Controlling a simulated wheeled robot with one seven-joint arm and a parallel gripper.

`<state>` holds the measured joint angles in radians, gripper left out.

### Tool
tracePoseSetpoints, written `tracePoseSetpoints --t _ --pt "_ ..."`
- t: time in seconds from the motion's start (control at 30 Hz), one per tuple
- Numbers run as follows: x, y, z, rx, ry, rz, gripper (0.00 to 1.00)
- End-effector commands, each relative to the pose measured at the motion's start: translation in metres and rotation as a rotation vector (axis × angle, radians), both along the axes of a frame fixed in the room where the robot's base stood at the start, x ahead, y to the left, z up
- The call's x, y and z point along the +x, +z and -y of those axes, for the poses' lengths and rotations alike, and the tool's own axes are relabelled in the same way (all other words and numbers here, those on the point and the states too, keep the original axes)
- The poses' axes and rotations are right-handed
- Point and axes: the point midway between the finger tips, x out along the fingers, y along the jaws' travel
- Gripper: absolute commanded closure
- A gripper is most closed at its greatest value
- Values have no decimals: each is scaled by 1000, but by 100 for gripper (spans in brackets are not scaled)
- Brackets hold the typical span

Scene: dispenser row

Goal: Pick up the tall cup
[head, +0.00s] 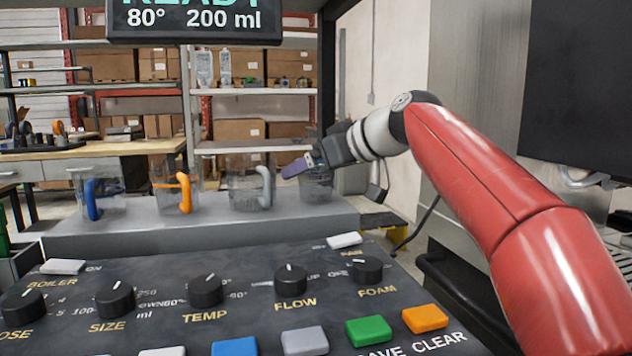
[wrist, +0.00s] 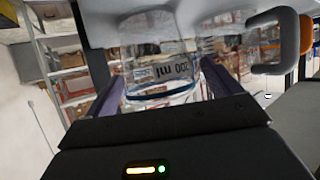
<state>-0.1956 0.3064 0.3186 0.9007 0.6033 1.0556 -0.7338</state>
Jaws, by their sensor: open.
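Several clear cups stand in a row on a grey ledge (head: 215,233) in the head view. The rightmost cup (head: 318,188) is beside my gripper (head: 298,168), which partly covers it. In the wrist view a clear cup (wrist: 158,50) with printed "ml" marking lies between the two spread fingers of my gripper (wrist: 162,82). The gripper is open, and I cannot tell whether a finger touches the cup. The other cups are one with a grey handle (head: 266,188), one with an orange handle (head: 184,192) and one with a blue handle (head: 92,198). Which cup is tallest is unclear.
A dark control panel (head: 240,317) with knobs and coloured buttons fills the foreground. A display (head: 195,22) hangs above. In the wrist view the grey-handled cup (wrist: 270,67) is close on the right. Shelves with boxes (head: 240,135) stand behind.

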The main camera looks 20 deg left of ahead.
Motion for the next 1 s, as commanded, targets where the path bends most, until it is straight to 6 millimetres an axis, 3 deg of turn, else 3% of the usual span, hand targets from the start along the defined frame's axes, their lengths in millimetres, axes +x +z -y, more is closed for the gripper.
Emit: tracePoseSetpoints --t 0.2,0.53,0.83,1.0 --pt "0 0 0 0 -1 0 13" --pt "0 0 0 0 -1 0 56" --pt "0 2 0 1 -1 1 56" --pt "0 15 0 1 0 0 56"
